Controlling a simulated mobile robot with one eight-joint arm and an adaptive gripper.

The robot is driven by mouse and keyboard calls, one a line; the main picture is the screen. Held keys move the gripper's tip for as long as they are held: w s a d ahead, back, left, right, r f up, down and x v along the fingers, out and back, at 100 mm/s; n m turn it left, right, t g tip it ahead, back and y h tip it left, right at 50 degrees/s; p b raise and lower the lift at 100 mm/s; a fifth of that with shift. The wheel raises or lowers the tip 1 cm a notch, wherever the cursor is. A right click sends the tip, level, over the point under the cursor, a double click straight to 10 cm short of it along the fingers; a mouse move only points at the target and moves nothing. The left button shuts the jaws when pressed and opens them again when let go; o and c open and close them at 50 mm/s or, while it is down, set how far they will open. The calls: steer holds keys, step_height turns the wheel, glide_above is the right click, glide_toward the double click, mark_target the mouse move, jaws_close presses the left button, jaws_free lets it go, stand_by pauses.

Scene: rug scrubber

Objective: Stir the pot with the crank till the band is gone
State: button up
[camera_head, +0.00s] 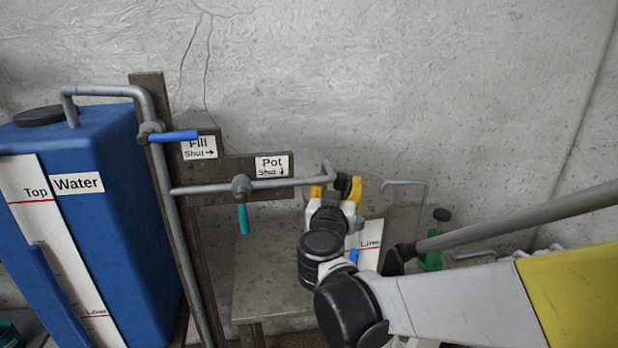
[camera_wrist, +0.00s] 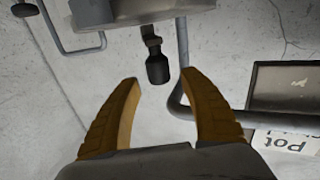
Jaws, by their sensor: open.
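My gripper (camera_head: 336,188) is raised in front of the wall, above the small table, with its yellow fingers apart. In the wrist view my gripper (camera_wrist: 158,90) is open and empty. A dark knob on a short bracket, seemingly the crank handle (camera_wrist: 157,68), stands just beyond the fingertips, roughly in line with the gap and apart from both fingers. It hangs by a grey rounded body at the top edge, perhaps the pot (camera_wrist: 150,12). In the head view my arm hides most of the pot. A white strip marked "Line" (camera_head: 370,243) shows behind my wrist. I see no band.
A valve with a teal lever (camera_head: 243,218) sits on the pipe beside the "Pot" sign (camera_head: 272,166). A blue-levered valve (camera_head: 172,136) is by the "Fill" sign. The blue water tank (camera_head: 115,170) stands left. A green bottle (camera_head: 431,261) and bent pipe (camera_head: 405,183) are right.

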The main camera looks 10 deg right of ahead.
steer(key=shift+x, duration=1.5)
jaws_close()
